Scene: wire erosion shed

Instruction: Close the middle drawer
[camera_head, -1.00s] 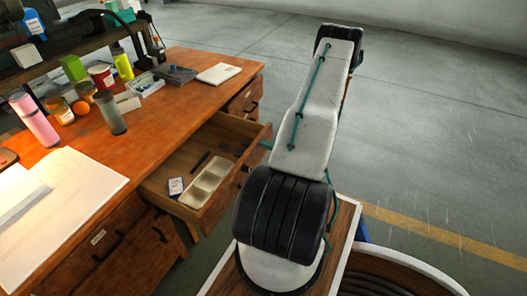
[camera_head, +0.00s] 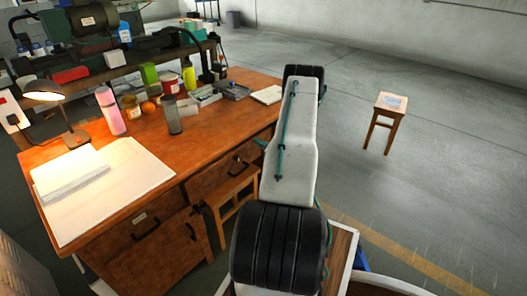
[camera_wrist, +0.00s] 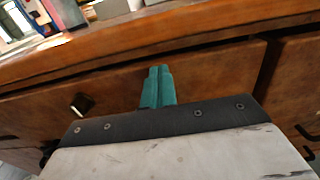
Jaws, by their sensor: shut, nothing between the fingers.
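The middle drawer (camera_head: 212,180) is in the wooden desk, and its front looks flush or nearly flush under the desktop in the head view. Its inside is hidden. In the wrist view the drawer front (camera_wrist: 215,75) fills the middle, with a handle (camera_wrist: 82,104) at left. My gripper (camera_wrist: 157,72) has its teal fingers shut and empty, pointing at the drawer front right of the handle. The fingertips are at or very near the wood; contact is not certain. In the head view my arm hides most of the gripper.
The desktop (camera_head: 200,150) holds papers, a lit lamp (camera_head: 45,92), bottles and jars. A wooden stool (camera_head: 232,200) stands close below the drawer. Another small stool (camera_head: 390,108) stands on the open floor at right.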

